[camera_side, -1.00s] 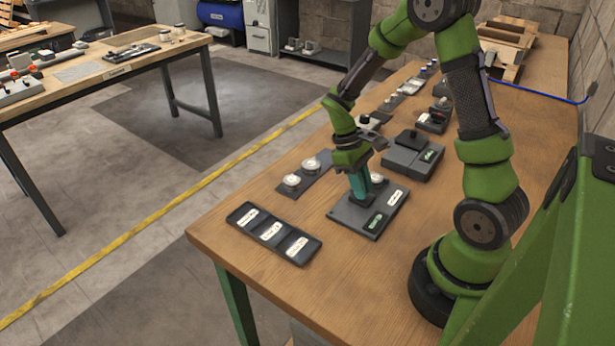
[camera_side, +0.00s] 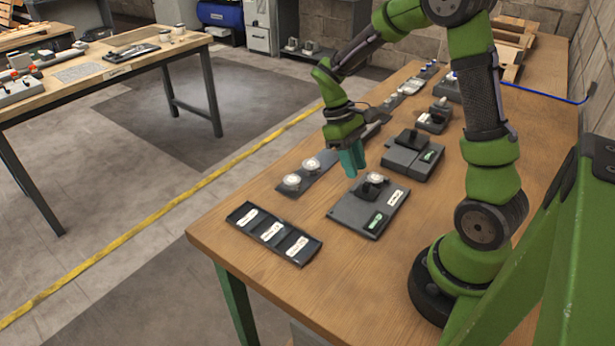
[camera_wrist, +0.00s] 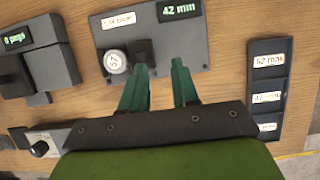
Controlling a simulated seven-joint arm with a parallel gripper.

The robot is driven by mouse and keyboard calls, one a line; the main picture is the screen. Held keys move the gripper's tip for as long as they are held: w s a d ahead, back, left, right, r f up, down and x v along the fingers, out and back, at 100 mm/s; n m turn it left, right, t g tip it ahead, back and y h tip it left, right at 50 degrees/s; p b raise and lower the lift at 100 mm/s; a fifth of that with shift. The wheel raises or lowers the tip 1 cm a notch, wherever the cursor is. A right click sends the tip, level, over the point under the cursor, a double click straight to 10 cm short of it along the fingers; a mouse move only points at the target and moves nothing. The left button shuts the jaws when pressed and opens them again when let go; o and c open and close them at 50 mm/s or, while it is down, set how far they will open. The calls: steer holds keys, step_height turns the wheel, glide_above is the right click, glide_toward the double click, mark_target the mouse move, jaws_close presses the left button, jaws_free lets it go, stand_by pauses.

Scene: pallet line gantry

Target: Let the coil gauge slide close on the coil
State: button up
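The coil gauge (camera_side: 350,212) is a dark plate on the wooden bench, also in the wrist view (camera_wrist: 203,50). Its green display (camera_wrist: 180,9) reads 42 mm. A round white-topped coil (camera_side: 375,179) stands on it; its top shows in the wrist view (camera_wrist: 115,61). The black slide (camera_side: 366,191) stands right beside the coil, and in the wrist view (camera_wrist: 142,50) I see no clear gap between them. My gripper (camera_side: 352,172) is above the bench behind the gauge, clear of the slide. In the wrist view its teal fingers (camera_wrist: 160,88) are apart and empty.
A dark tray with three labelled compartments (camera_side: 313,247) lies in front of the gauge. A strip with two white-topped round pieces (camera_side: 321,172) lies to the left. A grey block device (camera_side: 399,160) stands behind. Bare bench lies at the front right.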

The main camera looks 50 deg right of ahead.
steer(key=v, duration=1)
steer(key=shift+w+r, duration=0.2)
steer(key=shift+r, duration=0.1)
steer(key=shift+d, duration=0.1)
